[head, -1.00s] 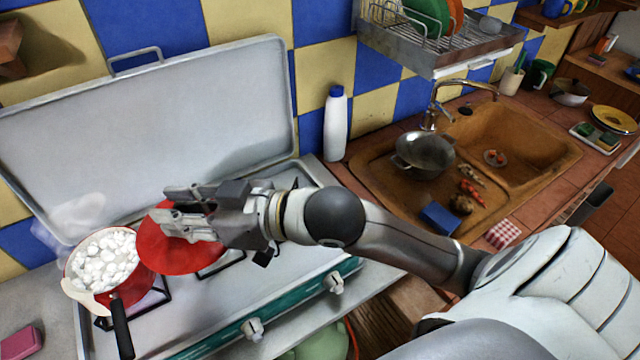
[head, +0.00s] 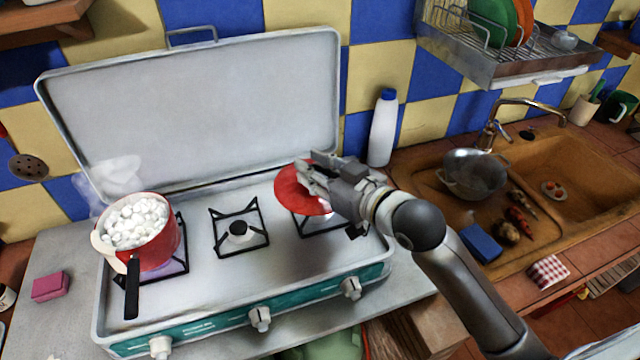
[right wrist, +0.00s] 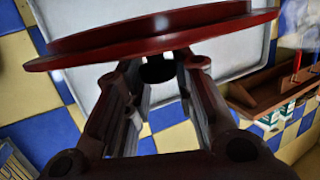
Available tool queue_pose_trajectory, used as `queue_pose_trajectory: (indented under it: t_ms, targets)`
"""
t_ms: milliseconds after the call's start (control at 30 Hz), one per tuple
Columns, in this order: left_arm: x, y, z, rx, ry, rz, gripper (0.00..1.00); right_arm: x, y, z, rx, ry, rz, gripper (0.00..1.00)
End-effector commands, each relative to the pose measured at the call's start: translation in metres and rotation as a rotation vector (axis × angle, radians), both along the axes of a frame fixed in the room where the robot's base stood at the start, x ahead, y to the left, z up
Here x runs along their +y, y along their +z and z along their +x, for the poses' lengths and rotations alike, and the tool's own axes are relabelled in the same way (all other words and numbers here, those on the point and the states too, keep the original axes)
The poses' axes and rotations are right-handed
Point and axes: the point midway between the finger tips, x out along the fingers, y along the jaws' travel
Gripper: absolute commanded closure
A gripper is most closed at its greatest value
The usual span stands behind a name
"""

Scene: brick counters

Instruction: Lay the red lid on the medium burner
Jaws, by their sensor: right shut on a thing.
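The red lid (head: 297,192) is held in my right gripper (head: 309,182), over the right burner (head: 322,222) of the camping stove. The lid hides part of the right burner. The middle burner (head: 239,231) is bare, with a black grate around it. A red pot (head: 155,250) full of white pieces steams on the left burner. My left gripper is not in view.
The stove's raised cover (head: 200,110) stands behind the burners. A white bottle (head: 383,130) with a blue cap stands right of the stove. A sink (head: 420,190) with a pan (head: 474,174) is farther right. A pink sponge (head: 50,287) lies left. The pot's black handle (head: 132,290) points forward.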

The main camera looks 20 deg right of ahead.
Motion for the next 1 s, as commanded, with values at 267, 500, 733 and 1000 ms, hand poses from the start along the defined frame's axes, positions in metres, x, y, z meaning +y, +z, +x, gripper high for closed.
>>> queue_pose_trajectory:
  t_ms: [267, 500, 733, 1000]
  targets:
    - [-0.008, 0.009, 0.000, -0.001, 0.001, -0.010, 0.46, -0.019, -0.043, 0.042, 0.001, -0.001, 0.000, 1.00]
    - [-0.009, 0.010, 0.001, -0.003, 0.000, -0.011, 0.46, -0.024, -0.059, 0.054, -0.002, 0.001, 0.002, 1.00]
    - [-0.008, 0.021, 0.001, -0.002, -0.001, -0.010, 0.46, -0.026, -0.087, 0.057, 0.001, -0.001, 0.003, 1.00]
    - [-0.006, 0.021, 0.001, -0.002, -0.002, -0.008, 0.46, -0.026, -0.095, 0.057, -0.003, 0.001, 0.001, 1.00]
